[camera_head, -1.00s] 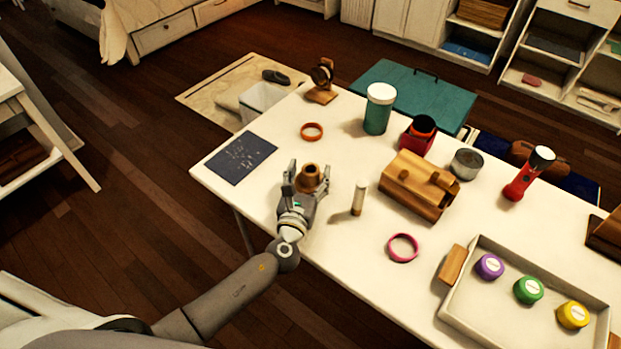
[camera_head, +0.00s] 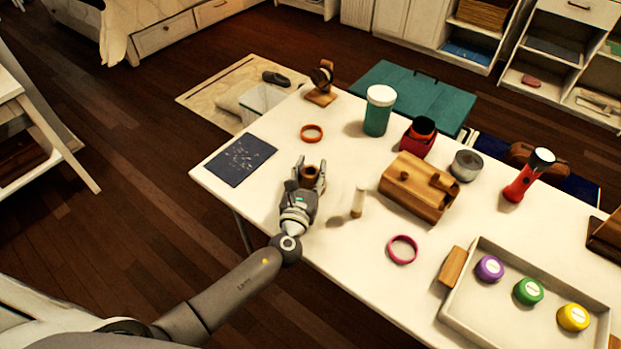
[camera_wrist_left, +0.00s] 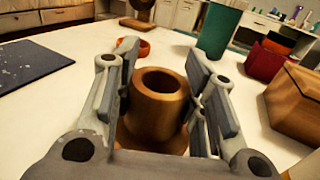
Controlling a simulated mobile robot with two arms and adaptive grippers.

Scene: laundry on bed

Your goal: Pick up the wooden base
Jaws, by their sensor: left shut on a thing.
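The wooden base (camera_head: 309,174) is a small brown round piece with a hollow top and a wider foot. It stands upright on the white table (camera_head: 352,268) near the left front edge. My left gripper (camera_head: 309,176) is shut on it, one finger on each side. In the left wrist view the wooden base (camera_wrist_left: 160,108) sits between the two grey fingers of the left gripper (camera_wrist_left: 161,95), and its lower part is partly hidden by the gripper. I cannot tell any gap between it and the tabletop. My right gripper is not in view.
A dark blue mat (camera_head: 240,160) lies to the left, and an orange ring (camera_head: 312,133) lies behind. A wooden box (camera_head: 415,190) and a pink ring (camera_head: 402,249) are farther right.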

